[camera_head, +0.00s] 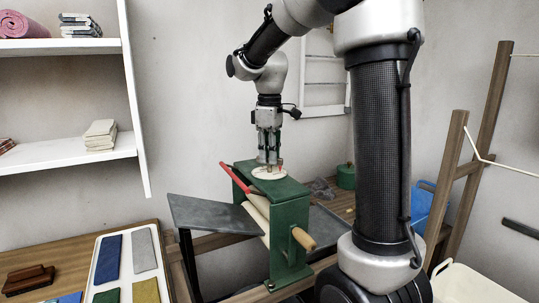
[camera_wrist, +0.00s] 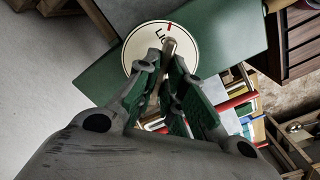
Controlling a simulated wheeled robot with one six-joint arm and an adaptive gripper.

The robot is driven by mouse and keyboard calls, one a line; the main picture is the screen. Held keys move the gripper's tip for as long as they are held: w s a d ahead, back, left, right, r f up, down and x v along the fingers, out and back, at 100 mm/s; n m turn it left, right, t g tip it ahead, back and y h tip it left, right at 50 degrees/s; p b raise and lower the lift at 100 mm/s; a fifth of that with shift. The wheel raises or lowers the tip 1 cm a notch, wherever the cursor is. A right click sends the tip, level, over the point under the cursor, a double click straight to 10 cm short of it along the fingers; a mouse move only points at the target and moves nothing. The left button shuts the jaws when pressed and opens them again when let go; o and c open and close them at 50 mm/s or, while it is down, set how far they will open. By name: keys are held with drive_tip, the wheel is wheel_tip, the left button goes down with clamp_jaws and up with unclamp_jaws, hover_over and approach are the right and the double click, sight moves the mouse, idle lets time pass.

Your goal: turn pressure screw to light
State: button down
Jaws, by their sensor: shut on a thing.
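The green mangle (camera_head: 289,213) stands on the bench with a round cream dial (camera_head: 258,175) on its top plate. In the wrist view the dial (camera_wrist: 135,48) shows a red mark at its far edge and dark lettering, only partly legible. The pressure screw (camera_wrist: 168,47) shows as a short brownish bar over the dial's middle. My gripper (camera_head: 269,160) points straight down onto the dial. In the wrist view my gripper (camera_wrist: 172,78) has its fingertips closed on the screw. The fingers hide part of the dial and its lettering.
A grey tray (camera_head: 208,214) juts out left of the mangle, and a wooden crank handle (camera_head: 303,238) sticks out at its front. A red bar (camera_head: 236,178) slants beside the top plate. A white tray of coloured cloths (camera_head: 129,237) lies at the lower left.

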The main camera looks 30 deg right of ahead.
drive_tip(key=shift+r+n, duration=0.1)
drive_tip(key=shift+n, duration=0.2)
drive_tip(key=c, duration=1.5)
unclamp_jaws()
wheel_tip(320, 180, up, 12)
drive_tip(key=shift+f, duration=0.1)
